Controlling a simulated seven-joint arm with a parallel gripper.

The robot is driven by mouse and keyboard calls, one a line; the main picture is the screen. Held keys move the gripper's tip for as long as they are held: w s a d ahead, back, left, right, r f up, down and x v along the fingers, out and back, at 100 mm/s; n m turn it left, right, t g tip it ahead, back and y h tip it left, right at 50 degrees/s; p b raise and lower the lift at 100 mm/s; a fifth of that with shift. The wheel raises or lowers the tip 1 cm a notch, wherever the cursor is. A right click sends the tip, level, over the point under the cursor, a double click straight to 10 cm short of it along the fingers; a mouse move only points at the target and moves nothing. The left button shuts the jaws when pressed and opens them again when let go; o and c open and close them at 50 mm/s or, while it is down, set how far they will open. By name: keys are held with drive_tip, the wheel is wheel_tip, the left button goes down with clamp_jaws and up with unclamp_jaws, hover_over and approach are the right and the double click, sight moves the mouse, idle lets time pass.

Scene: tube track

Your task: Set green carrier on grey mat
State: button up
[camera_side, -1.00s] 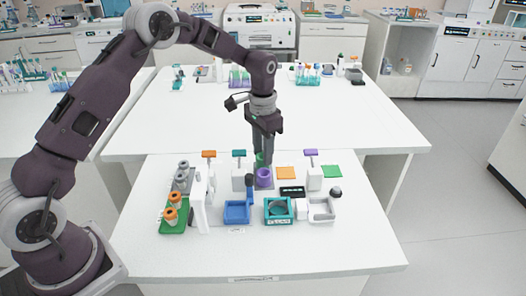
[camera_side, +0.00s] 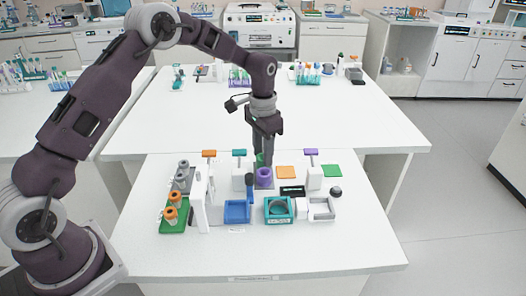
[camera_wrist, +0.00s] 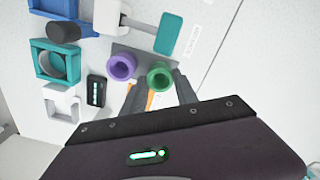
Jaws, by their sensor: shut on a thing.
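The green carrier (camera_wrist: 160,76) is a round ring with a dark hole, held between the two fingers of my gripper (camera_wrist: 158,88). It also shows in the side view (camera_side: 259,159), partly hidden by the fingers. The purple carrier (camera_wrist: 122,66) stands upright on the grey mat (camera_wrist: 131,52), right beside the green one. The green carrier is over the far part of this mat. I cannot tell whether its base touches the mat. In the side view, my gripper (camera_side: 264,152) points straight down behind the purple carrier (camera_side: 264,176).
An orange mat (camera_side: 286,172) and a green mat (camera_side: 333,171) lie to the right. Blue (camera_side: 237,211), teal (camera_side: 278,210) and white (camera_side: 321,209) devices stand in front. A green rack (camera_side: 172,228) with orange-capped tubes is at left. The front table edge is clear.

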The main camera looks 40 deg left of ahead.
drive_tip(key=o, duration=1.1)
drive_tip(key=shift+o, duration=0.2)
wheel_tip(320, 180, up, 7)
